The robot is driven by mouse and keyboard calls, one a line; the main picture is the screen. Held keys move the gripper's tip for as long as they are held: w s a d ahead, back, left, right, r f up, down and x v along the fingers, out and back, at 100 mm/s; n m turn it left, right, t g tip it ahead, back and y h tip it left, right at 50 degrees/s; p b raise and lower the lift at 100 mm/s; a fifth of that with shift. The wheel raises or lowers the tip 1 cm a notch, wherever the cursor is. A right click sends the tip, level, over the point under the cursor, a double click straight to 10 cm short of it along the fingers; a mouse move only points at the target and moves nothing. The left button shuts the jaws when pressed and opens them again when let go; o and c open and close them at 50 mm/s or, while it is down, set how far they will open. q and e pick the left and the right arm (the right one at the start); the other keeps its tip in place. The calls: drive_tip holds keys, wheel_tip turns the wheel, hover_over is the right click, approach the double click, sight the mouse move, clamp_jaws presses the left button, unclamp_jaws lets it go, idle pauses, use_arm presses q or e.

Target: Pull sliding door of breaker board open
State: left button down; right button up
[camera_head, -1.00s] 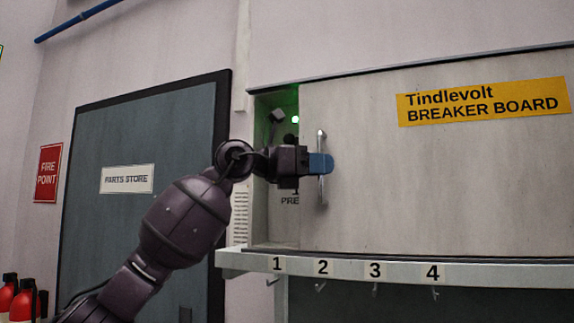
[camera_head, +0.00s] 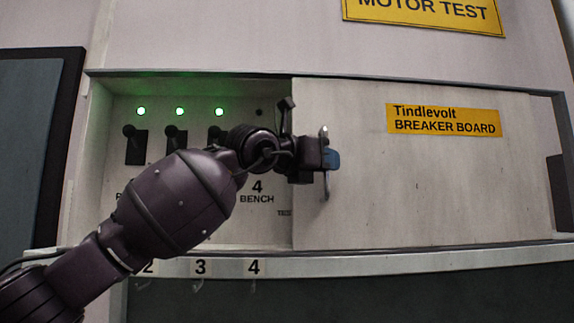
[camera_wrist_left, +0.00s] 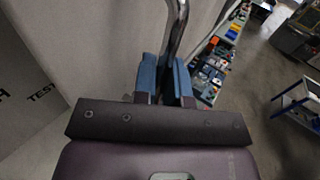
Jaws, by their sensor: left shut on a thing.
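The grey sliding door (camera_head: 420,190) of the breaker board covers the right part of the cabinet and carries a yellow "Tindlevolt BREAKER BOARD" label (camera_head: 443,120). Its upright metal handle (camera_head: 325,188) stands near the door's left edge. My left gripper (camera_head: 331,159) is shut on the handle; its blue fingers (camera_wrist_left: 165,80) show on both sides of the handle bar (camera_wrist_left: 178,25) in the left wrist view. The left part of the cabinet is open and shows several black switches (camera_head: 135,145), with three green lights (camera_head: 180,111) lit above them. My right gripper is not in view.
A ledge (camera_head: 400,255) with numbers and small hooks runs below the cabinet. A dark door (camera_head: 35,150) is at the far left. A yellow "MOTOR TEST" sign (camera_head: 425,12) hangs above. A blue-and-white cart (camera_wrist_left: 300,105) stands on the floor in the left wrist view.

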sight(344, 160)
use_arm(q)
drive_tip(key=d, duration=0.3)
drive_tip(key=shift+w+d, duration=0.1)
drive_tip(key=shift+d, duration=0.2)
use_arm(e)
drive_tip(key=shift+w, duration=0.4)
